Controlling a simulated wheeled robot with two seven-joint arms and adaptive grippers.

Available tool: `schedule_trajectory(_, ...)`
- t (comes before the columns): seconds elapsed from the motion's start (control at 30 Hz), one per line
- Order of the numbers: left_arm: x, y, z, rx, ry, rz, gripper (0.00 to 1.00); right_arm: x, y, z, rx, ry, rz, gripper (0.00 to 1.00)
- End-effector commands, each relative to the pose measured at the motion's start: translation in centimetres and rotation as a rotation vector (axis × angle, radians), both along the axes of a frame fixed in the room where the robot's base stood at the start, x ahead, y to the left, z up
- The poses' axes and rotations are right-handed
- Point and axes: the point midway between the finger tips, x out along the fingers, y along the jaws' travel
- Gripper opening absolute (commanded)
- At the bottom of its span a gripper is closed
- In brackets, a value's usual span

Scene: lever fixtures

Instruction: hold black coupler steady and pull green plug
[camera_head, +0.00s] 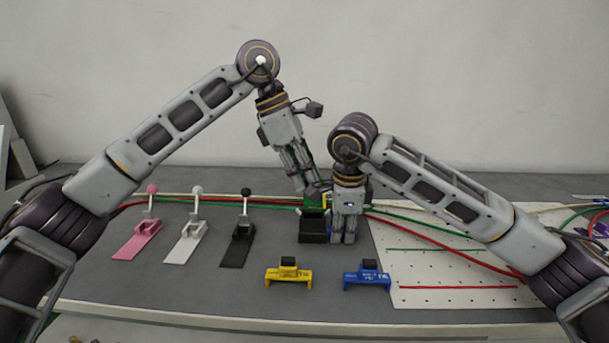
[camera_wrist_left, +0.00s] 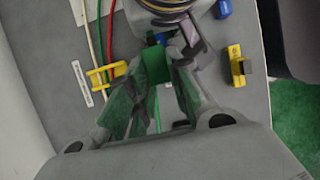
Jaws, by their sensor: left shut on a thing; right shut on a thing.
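The black coupler (camera_head: 313,228) stands on the table near the middle, with the green plug (camera_head: 314,200) above it. My left gripper (camera_head: 311,188) reaches down from above and is shut on the green plug. In the left wrist view, the green plug (camera_wrist_left: 155,65) shows between its fingers. My right gripper (camera_head: 345,231) points down at the coupler's right side and is shut on the black coupler. Its fingers hide the coupler's right edge, so the exact contact is hidden.
Pink (camera_head: 138,240), white (camera_head: 186,243) and black (camera_head: 239,245) lever fixtures stand to the left. A yellow block (camera_head: 288,277) and a blue block (camera_head: 367,279) lie in front. Red and green cables run behind and over the white board (camera_head: 450,295) at right.

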Motion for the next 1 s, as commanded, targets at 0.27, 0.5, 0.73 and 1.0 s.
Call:
schedule_trajectory(0.27,0.0,0.0,1.0,-0.001,-0.001,-0.001,0.0,0.0,0.0,0.0,0.0,0.0,0.0,0.0)
schedule_trajectory(0.5,0.0,0.0,1.9,-0.001,0.0,-0.001,0.0,0.0,0.0,0.0,0.0,0.0,0.0,0.0)
schedule_trajectory(0.73,0.0,0.0,2.0,0.0,0.0,-0.001,0.0,0.0,0.0,0.0,0.0,0.0,0.0,0.0)
schedule_trajectory(1.0,0.0,0.0,2.0,0.0,0.0,0.0,0.0,0.0,0.0,0.0,0.0,0.0,0.0,0.48)
